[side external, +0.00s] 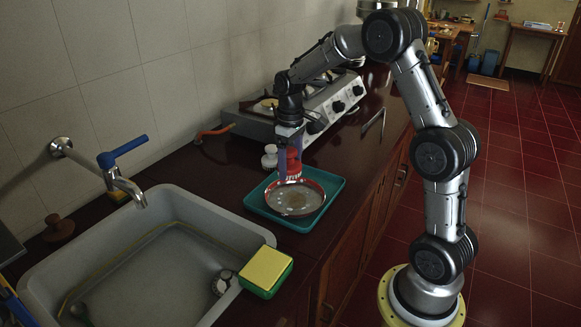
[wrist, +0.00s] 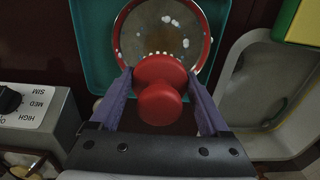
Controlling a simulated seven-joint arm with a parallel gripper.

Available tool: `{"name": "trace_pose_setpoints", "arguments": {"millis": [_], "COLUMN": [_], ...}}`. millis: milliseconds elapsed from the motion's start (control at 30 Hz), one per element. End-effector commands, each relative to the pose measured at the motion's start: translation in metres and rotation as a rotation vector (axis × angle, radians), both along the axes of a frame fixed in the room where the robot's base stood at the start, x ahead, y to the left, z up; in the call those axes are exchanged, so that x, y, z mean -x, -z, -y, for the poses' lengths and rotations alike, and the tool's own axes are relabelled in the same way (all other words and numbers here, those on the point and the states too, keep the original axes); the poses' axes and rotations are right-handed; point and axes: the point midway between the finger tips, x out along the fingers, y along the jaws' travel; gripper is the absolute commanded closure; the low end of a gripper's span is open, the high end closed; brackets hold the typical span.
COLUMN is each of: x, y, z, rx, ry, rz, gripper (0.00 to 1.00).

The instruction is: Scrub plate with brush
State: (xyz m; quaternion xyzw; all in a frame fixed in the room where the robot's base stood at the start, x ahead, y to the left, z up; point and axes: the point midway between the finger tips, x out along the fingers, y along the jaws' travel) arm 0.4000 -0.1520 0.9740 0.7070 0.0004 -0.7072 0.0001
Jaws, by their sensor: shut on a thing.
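The plate (side external: 296,200) has a red rim and a pale face with white and brownish spots. It lies on a teal tray (side external: 262,208) on the dark counter. My gripper (wrist: 160,82) is shut on the red brush (wrist: 160,105), with one purple finger on each side of its round head. In the side view the brush (side external: 293,160) is upright over the plate's far part. A row of pale bristle tips shows past its edge in the wrist view. I cannot tell whether the bristles touch the plate (wrist: 150,32). The brush and gripper hide part of the plate.
A grey sink (side external: 245,232) with a blue-handled tap (side external: 122,152) is left of the tray. A yellow and green sponge (side external: 265,270) sits on its near right corner. A stove (side external: 335,105) and a small whitish object (side external: 270,156) stand behind the tray.

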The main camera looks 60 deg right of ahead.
Motion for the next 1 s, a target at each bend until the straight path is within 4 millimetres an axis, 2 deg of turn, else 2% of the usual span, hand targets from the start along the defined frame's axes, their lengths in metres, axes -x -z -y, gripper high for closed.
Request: {"name": "trace_pose_setpoints", "arguments": {"millis": [567,1000], "x": [0.0,0.001], "y": [0.004,0.036], "z": [0.0,0.0], "rx": [0.0,-0.001], "ry": [0.0,0.0], "rz": [0.0,-0.002], "gripper": [0.72,0.72]}}
